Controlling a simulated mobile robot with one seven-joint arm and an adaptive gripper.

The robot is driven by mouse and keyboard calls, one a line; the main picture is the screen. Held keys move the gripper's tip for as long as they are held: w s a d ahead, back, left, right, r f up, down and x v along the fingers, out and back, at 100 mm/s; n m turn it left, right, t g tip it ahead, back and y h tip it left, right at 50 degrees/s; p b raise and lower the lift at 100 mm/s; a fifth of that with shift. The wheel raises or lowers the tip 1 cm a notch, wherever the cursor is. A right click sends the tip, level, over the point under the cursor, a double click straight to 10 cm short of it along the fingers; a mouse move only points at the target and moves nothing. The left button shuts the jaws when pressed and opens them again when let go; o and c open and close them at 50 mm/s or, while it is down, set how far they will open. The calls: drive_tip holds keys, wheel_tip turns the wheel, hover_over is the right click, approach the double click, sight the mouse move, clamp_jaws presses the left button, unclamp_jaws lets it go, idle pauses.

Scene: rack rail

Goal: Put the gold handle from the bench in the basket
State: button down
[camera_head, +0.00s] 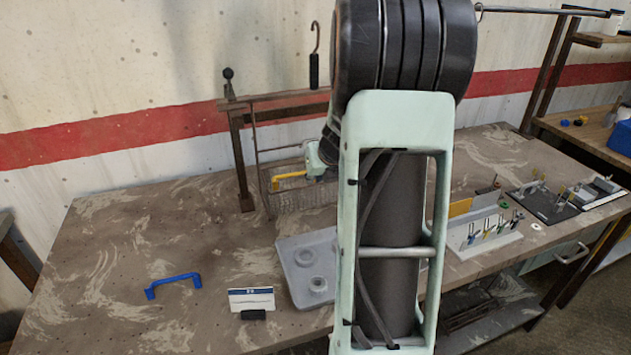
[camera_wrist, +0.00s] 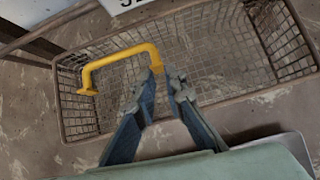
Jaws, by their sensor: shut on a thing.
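The gold handle (camera_wrist: 120,57) is a yellow bracket-shaped bar. In the wrist view my gripper (camera_wrist: 164,70) is shut on one end of it, and the rest reaches out to the left. The handle shows over the wire basket (camera_wrist: 150,116), within its rim in this view; how high it is above the mesh floor I cannot tell. In the head view the handle (camera_head: 290,177) shows at the basket (camera_head: 306,199), with my gripper (camera_head: 312,172) at its right end. My arm hides the basket's right side there.
A blue handle (camera_head: 172,284) and a labelled card stand (camera_head: 252,301) are on the bench (camera_head: 110,260). A grey tray (camera_head: 297,262) lies in front of the basket. Tool holders (camera_head: 485,235) are at right.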

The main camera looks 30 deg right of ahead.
drive_tip(key=shift+f+b, duration=0.5)
drive_tip(key=shift+f, duration=0.1)
drive_tip(key=c, duration=2)
unclamp_jaws()
drive_tip(key=shift+r+p, duration=0.4)
drive_tip(key=shift+r, duration=0.1)
drive_tip(key=shift+p+v, duration=1.55)
drive_tip(key=shift+v, duration=4.6)
